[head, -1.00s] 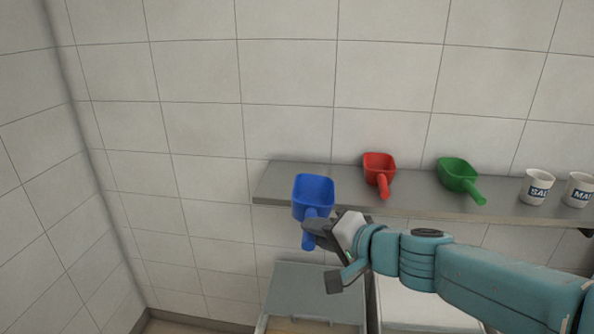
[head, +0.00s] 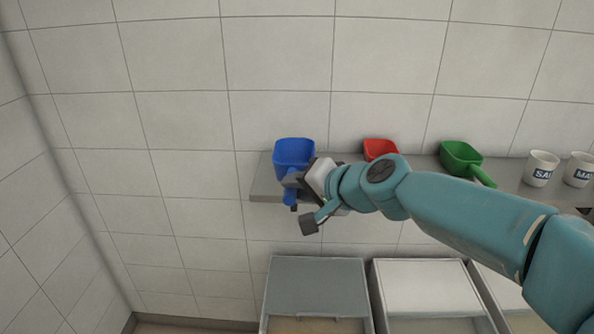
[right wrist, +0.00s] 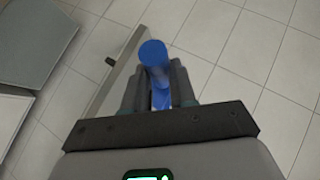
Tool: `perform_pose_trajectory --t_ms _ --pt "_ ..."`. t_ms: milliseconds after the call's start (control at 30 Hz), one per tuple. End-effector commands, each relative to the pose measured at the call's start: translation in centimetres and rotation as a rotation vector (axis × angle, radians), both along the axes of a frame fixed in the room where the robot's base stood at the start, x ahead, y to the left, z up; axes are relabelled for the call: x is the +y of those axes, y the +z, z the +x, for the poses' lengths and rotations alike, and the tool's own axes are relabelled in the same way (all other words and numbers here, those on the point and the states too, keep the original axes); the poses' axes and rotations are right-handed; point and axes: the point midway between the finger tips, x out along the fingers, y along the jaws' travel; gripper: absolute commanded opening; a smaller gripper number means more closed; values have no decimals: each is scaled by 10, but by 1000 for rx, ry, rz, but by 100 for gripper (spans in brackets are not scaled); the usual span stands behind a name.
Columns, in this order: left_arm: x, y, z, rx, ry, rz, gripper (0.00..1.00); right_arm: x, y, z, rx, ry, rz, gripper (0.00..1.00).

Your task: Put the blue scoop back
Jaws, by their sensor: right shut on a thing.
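The blue scoop (head: 294,153) is at the left end of the wall shelf in the head view, its bowl towards the wall and its handle pointing down and out. My right gripper (head: 291,184) is shut on the scoop's handle. In the right wrist view the handle of the blue scoop (right wrist: 153,60) stands between the two fingers of my right gripper (right wrist: 157,88). I cannot tell whether the bowl touches the grey shelf (head: 262,188) or is just above it. My left gripper is not in view.
A red scoop (head: 379,148), partly hidden by my right arm, and a green scoop (head: 460,156) lie on the shelf to the right. Two white labelled mugs (head: 541,167) stand farther right. Bins with grey (head: 317,285) and white (head: 421,285) lids stand below.

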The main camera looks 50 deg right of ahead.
Motion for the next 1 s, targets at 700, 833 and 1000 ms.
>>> perform_pose_trajectory --t_ms 700,833,1000 --pt "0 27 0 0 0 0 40 -127 -19 103 2 0 3 0" --pt "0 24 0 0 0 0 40 -127 -30 104 2 1 1 0" --pt "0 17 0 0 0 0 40 -126 -53 104 2 0 3 0"
